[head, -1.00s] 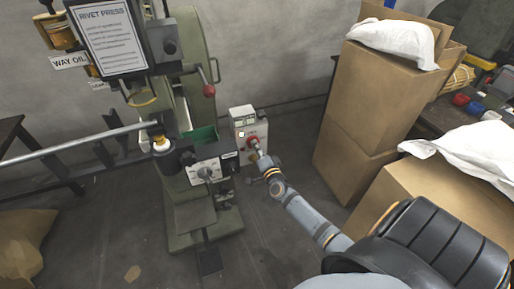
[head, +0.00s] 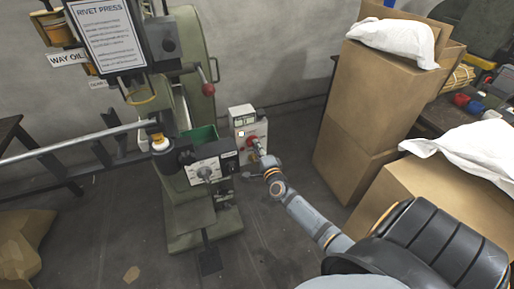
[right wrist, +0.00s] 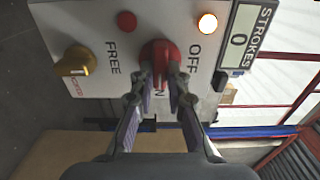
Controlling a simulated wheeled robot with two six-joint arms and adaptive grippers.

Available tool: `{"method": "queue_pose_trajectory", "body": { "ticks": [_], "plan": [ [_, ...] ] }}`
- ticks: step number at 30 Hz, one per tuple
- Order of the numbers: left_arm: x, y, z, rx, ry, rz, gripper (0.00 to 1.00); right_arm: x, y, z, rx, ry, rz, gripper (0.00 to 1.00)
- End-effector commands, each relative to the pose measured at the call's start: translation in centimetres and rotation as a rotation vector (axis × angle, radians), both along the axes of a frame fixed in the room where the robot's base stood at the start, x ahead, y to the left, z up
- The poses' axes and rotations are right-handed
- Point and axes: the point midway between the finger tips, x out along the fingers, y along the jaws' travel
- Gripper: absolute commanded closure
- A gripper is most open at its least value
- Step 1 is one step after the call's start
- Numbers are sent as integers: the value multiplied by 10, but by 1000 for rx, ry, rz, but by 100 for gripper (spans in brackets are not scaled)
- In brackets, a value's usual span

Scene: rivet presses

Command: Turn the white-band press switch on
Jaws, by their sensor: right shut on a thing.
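The rivet press (head: 190,120) stands left of centre in the head view. Beside it is a white control box (head: 248,125) with a red rotary switch (head: 253,143). The switch fills the middle of the right wrist view (right wrist: 160,52), between an OFF label (right wrist: 195,47) and a partly hidden ON label. My right gripper (head: 259,150) is shut on the red switch, with its two fingers on either side of the knob (right wrist: 161,78). The fingers hide part of the knob, so its exact pointing is hard to tell. My left gripper is out of view.
An orange-white lamp (right wrist: 207,22) is lit; a red lamp or button (right wrist: 126,20) looks dark. A yellow knob (right wrist: 75,62) sits by FREE. The STROKES display (right wrist: 240,38) reads 0. Cardboard boxes (head: 360,100) stand right of my arm.

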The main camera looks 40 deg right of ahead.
Motion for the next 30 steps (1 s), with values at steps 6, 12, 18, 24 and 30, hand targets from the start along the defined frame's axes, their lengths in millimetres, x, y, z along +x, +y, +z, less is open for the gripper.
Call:
{"method": "queue_pose_trajectory", "body": {
  "ticks": [6,12,18,24,30],
  "plan": [
    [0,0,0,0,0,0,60,-1,0,-2,5,2,0,100],
    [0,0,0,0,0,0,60,-1,0,-1,5,2,0,73],
    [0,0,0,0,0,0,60,0,0,-1,3,1,0,62],
    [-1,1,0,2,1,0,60,-2,1,-1,2,1,0,62],
    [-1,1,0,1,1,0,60,-36,9,-2,3,4,1,62]
  ]
}}
